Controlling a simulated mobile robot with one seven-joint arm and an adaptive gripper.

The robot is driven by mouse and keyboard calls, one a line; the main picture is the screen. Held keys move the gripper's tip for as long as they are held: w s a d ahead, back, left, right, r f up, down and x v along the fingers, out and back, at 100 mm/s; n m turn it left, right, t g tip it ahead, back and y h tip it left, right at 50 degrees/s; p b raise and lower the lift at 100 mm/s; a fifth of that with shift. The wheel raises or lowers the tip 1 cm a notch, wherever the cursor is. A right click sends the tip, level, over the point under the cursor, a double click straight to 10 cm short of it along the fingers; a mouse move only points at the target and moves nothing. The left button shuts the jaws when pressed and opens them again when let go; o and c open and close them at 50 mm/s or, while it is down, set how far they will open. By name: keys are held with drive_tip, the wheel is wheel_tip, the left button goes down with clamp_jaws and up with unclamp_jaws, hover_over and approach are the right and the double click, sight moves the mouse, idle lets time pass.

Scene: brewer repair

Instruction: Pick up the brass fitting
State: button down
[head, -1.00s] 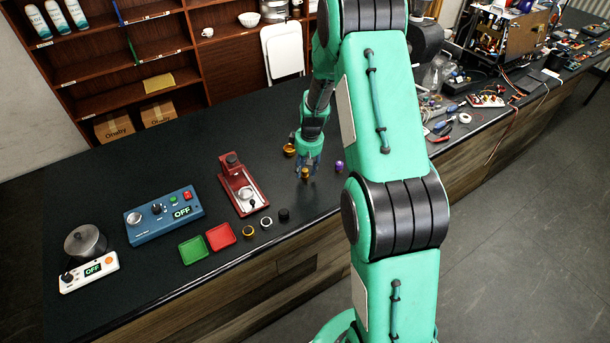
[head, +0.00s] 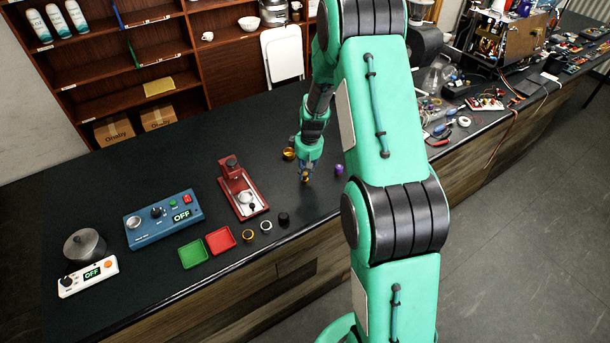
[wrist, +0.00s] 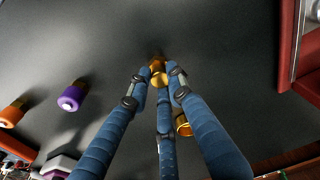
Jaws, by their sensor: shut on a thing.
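The brass fitting (wrist: 158,70) is a small golden piece between my fingertips in the wrist view. In the head view the brass fitting (head: 305,179) shows just under my gripper, at the counter top. My gripper (wrist: 158,76) has blue fingers with dark joints, and they are closed around the fitting. In the head view my gripper (head: 305,175) points down, right of the red press. The fingers hide part of the fitting, and I cannot tell whether it still touches the counter.
A golden cup (wrist: 184,126) stands close by; a purple-topped piece (wrist: 70,100) and an orange-topped piece (wrist: 12,113) stand farther off. The red press (head: 243,190), green tray (head: 193,252), red tray (head: 221,240) and blue control box (head: 163,217) are left on the dark counter (head: 130,175).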

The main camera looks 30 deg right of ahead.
sight(305, 174)
drive_tip(key=shift+r, duration=0.1)
drive_tip(key=shift+r, duration=0.8)
drive_tip(key=shift+s+r, duration=0.15)
drive_tip(key=shift+r, duration=0.8)
drive_tip(key=s+a, duration=0.2)
drive_tip(key=s, duration=0.5)
drive_tip(key=s+a+r, duration=0.1)
drive_tip(key=s+a, duration=0.2)
drive_tip(key=s, duration=0.4)
drive_tip(key=shift+s+a+r, duration=0.15)
drive_tip(key=shift+s, duration=0.25)
drive_tip(key=shift+w, duration=0.1)
